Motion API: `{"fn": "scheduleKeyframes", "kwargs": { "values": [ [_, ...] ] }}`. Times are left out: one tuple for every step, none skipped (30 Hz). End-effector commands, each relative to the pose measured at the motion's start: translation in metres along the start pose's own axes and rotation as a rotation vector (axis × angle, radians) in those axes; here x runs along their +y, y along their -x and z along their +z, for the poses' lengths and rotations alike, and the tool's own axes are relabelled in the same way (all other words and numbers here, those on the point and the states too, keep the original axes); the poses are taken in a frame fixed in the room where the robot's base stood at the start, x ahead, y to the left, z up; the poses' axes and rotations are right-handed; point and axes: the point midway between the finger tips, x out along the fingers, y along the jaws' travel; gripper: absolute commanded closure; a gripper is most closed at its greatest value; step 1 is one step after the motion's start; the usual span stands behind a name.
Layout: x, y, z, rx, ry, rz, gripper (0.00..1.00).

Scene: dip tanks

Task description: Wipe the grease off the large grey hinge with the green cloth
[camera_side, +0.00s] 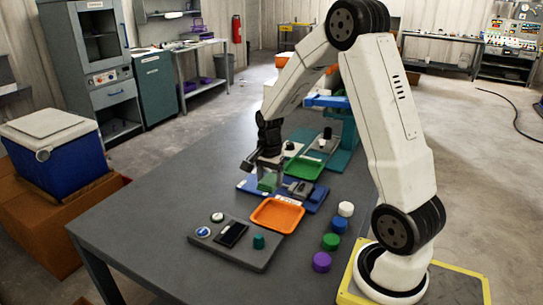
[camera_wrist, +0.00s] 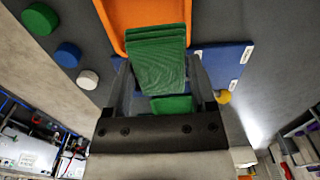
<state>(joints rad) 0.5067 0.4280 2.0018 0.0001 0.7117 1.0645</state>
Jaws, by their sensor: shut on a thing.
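My gripper (camera_side: 269,179) is low over the blue board (camera_side: 315,207) on the table. It is shut on the green cloth (camera_side: 267,183), a folded block that shows between the two fingers in the wrist view (camera_wrist: 157,52). A grey part (camera_side: 301,188) lies on the blue board just right of the gripper in the side view. It looks like the large grey hinge, but it is small there and I cannot make out grease on it. Whether the cloth touches the board or anything on it, I cannot tell.
An orange tray (camera_side: 277,228) lies in front of the blue board and a green tray (camera_side: 306,167) behind it. A grey board with knobs (camera_side: 207,245) is at the front. White (camera_side: 346,208), blue (camera_side: 338,226), green (camera_side: 331,242) and purple (camera_side: 321,262) caps stand at right. The table's left is clear.

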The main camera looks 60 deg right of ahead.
Motion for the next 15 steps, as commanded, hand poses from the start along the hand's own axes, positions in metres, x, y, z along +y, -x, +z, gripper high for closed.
{"fn": "scheduleKeyframes", "kwargs": {
  "values": [
    [-0.001,-0.001,-0.014,0.000,-0.006,0.000,0.75],
    [0.000,-0.002,-0.022,0.000,-0.007,0.000,0.75],
    [-0.001,-0.002,-0.033,0.000,-0.007,0.000,0.75],
    [0.000,-0.003,-0.042,-0.001,-0.007,0.001,0.75],
    [0.001,-0.003,-0.052,0.000,-0.008,0.000,0.75],
    [0.002,-0.004,-0.065,0.000,-0.008,0.000,0.75],
    [0.003,-0.005,-0.075,0.000,-0.008,0.000,0.75],
    [0.005,-0.006,-0.085,-0.001,-0.009,0.001,0.75],
    [0.007,-0.006,-0.098,0.000,-0.008,0.000,0.75],
    [0.009,-0.007,-0.108,0.000,-0.008,0.000,0.75],
    [0.012,-0.008,-0.117,0.000,-0.008,0.000,0.75],
    [0.015,-0.009,-0.129,0.000,-0.008,0.001,0.75],
    [0.018,-0.010,-0.138,-0.001,-0.007,0.001,0.75],
    [0.020,-0.010,-0.145,0.000,-0.007,0.000,0.75],
    [0.024,-0.011,-0.155,0.000,-0.006,0.000,0.75]
  ]
}}
